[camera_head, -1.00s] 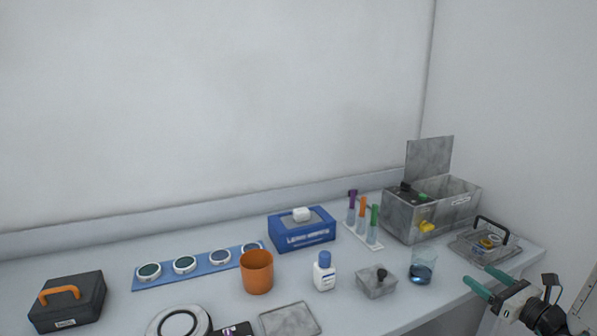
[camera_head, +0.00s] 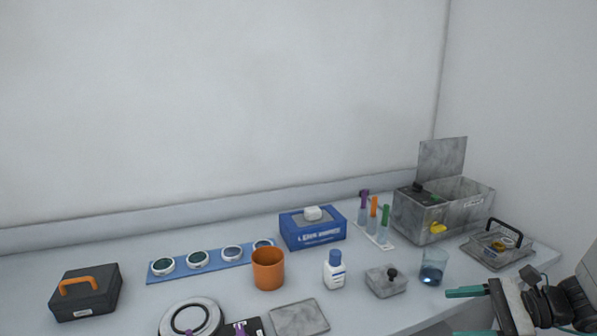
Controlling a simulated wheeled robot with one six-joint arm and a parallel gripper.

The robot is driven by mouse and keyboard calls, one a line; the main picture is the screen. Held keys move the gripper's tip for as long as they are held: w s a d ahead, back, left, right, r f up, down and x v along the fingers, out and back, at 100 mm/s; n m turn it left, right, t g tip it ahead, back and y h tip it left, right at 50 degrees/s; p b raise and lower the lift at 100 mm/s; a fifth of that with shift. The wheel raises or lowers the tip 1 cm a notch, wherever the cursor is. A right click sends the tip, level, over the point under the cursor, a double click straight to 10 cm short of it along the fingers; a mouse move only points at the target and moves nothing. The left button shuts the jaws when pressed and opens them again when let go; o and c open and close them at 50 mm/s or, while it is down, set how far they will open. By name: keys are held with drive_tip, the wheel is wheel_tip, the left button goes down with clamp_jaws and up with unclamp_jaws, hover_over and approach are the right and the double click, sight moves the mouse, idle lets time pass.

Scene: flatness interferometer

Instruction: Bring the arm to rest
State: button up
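My gripper (camera_head: 468,313) is at the lower right, with its two green fingers spread apart and pointing left. Nothing shows between the fingers. It is in front of the bench's right part, below the glass beaker (camera_head: 433,267) in the picture and apart from it. My arm runs out of the frame at the right edge.
The grey metal box (camera_head: 458,217) with its lid up stands at the back right, beside a handled tray (camera_head: 481,252). A lidded grey box (camera_head: 379,283), white bottle (camera_head: 334,272) and orange cup (camera_head: 268,272) stand left of my gripper. The black case (camera_head: 86,294) is far left.

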drive_tip(key=s+a+r+n+g+h, duration=0.1)
drive_tip(key=s+a+r+n+h, duration=0.2)
drive_tip(key=s+r+n+h, duration=0.3)
drive_tip(key=s+a+r+n+g+h, duration=0.2)
drive_tip(key=s+a+r+n+h, duration=0.1)
drive_tip(key=s+r+n+h, duration=0.4)
drive_tip(key=shift+s+r+n, duration=0.45)
drive_tip(key=shift+s+n, duration=1.35)
drive_tip(key=shift+n, duration=0.9)
